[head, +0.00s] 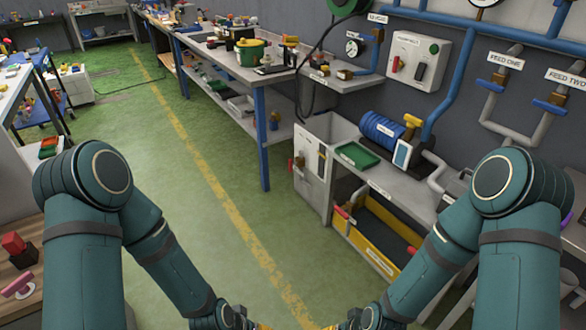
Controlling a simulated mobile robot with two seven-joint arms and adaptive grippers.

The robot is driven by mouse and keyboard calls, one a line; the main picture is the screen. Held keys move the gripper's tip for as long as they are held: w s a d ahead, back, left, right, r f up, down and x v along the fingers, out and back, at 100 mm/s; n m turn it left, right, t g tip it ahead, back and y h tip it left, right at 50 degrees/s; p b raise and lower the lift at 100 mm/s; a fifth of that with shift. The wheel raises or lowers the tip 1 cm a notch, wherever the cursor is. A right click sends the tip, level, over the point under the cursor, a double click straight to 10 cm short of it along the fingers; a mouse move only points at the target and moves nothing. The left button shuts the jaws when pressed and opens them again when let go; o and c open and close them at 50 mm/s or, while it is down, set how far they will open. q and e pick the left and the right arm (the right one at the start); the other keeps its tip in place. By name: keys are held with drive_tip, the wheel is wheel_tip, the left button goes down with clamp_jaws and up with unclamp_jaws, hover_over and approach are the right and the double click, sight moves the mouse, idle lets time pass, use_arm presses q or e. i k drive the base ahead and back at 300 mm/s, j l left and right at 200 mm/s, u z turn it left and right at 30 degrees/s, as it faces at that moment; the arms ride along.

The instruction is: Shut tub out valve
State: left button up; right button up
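No label that I can read marks a tub out valve, so I cannot tell which fitting it is. A yellow tub (366,247) sits low under the bench on the right. A small red handle (341,212) shows at the tub's left end; its setting is unclear. A yellow-handled fitting (412,121) stands above the blue pump-like unit (382,131). Both my arms reach down to the bottom edge. Only the wrists and slivers of my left gripper (259,326) and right gripper (333,326) show there; their fingers are cut off, well short of the tub.
Two pipes with blue handles, the feed one valve (490,86) and feed two valve (549,106), are on the right wall. A switch box (418,62) hangs nearby. A long workbench (235,68) stands behind. The green floor (200,190) is clear in the middle.

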sight(291, 160)
drive_tip(key=i+l+u, duration=0.1)
drive_tip(key=i+u, duration=0.3)
drive_tip(key=i, duration=3.3)
